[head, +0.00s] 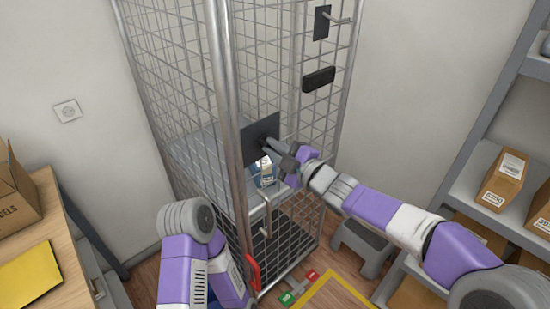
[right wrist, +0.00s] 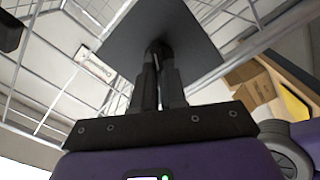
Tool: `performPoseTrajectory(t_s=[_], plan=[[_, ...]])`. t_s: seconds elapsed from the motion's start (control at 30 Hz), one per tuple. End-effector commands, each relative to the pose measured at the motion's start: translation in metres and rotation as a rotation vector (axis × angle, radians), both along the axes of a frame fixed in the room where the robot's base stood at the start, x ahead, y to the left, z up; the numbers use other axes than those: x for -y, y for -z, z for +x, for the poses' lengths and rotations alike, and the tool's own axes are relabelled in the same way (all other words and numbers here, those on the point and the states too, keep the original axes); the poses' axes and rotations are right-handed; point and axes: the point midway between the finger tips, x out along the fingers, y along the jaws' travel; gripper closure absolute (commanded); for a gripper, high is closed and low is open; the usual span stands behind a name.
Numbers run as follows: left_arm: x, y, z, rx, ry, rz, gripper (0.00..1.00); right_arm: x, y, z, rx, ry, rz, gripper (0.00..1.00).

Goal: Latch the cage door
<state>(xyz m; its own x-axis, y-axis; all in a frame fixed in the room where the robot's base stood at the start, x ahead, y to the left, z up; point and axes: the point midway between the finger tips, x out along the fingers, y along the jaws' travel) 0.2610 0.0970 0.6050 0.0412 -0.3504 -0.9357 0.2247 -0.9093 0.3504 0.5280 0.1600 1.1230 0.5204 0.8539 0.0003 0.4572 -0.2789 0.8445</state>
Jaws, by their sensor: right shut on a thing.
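The wire cage (head: 225,110) stands in the corner, with tubular metal posts and mesh sides. A dark square plate (head: 258,132) is fixed near its front post. My right gripper (head: 272,152) reaches this plate from the right and is shut on a latch handle at it. In the right wrist view, the dark plate (right wrist: 168,28) fills the top middle, and the shut fingers (right wrist: 158,62) hide most of the handle. A second dark plate (head: 321,23) with a metal lever sits higher on the right. I cannot tell whether the door is fully closed. My left gripper is out of view.
A black block (head: 318,79) sits on the right mesh. Below my gripper are a bronze-coloured bar (head: 268,216) and a red part (head: 252,272). A wooden table (head: 60,215) stands left, shelves with boxes (head: 504,178) right, and a grey stool (head: 362,245) behind my right arm.

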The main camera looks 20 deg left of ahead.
Motion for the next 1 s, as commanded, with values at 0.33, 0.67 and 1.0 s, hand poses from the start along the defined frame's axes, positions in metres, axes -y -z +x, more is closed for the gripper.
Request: performPoseTrajectory(t_s=[0.33,0.67,1.0], plan=[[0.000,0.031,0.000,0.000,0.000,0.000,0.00,0.000,0.003,0.000,0.267,0.001,-0.161,1.00],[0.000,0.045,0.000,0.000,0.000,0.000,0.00,-0.001,0.003,-0.001,0.434,0.000,-0.263,1.00],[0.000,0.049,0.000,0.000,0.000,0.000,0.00,-0.001,0.003,-0.001,0.494,0.000,-0.301,1.00]])
